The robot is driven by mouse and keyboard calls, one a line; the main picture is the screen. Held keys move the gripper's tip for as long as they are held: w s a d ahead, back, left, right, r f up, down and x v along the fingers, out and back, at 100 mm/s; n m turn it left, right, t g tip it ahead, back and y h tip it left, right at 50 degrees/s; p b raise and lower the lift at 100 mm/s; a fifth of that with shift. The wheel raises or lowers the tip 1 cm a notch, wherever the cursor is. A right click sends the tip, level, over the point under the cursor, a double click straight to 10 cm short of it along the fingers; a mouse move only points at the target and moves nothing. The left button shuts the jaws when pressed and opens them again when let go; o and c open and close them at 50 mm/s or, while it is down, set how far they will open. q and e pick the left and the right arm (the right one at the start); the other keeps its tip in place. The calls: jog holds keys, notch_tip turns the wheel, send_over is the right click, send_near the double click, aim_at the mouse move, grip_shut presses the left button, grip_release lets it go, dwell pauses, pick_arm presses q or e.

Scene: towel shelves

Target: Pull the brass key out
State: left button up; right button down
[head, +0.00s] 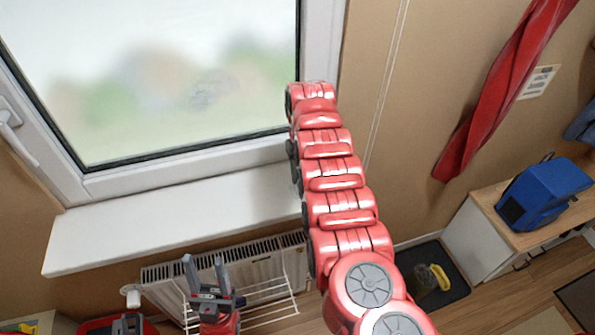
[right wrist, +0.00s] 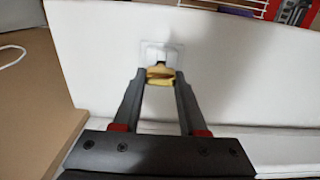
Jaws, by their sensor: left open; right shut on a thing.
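The brass key (right wrist: 160,76) shows in the right wrist view as a small yellow-gold piece between the fingertips of my right gripper (right wrist: 159,80). The gripper is shut on it. Right behind the key is a small square pale plate (right wrist: 175,54) on a white surface. I cannot tell whether the key's shaft sits in the plate; the fingertips hide it. In the head view my right arm reaches up toward the window frame and its gripper is out of sight. My left gripper (head: 204,264) is open and empty, pointing up in front of the radiator.
The window (head: 150,80) has a white handle (head: 10,118) at left and a white sill (head: 180,215) below. A radiator (head: 265,250) and wire rack stand under it. At right are a hanging red towel (head: 490,95), a blue bag (head: 545,190) on a bench and a dark tray (head: 450,290).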

jog(key=shift+w+r, duration=0.15)
jog(key=shift+r, duration=0.15)
jog(key=shift+d+r+p, duration=0.15)
jog(key=shift+r+p, duration=0.3)
jog(key=shift+r, duration=0.65)
jog(key=shift+d+r, duration=0.1)
jog(key=shift+r, duration=1.3)
jog(key=shift+r, duration=0.1)
jog(key=shift+r, duration=0.85)
jog(key=shift+r+p, duration=0.3)
jog(key=shift+r, duration=0.7)
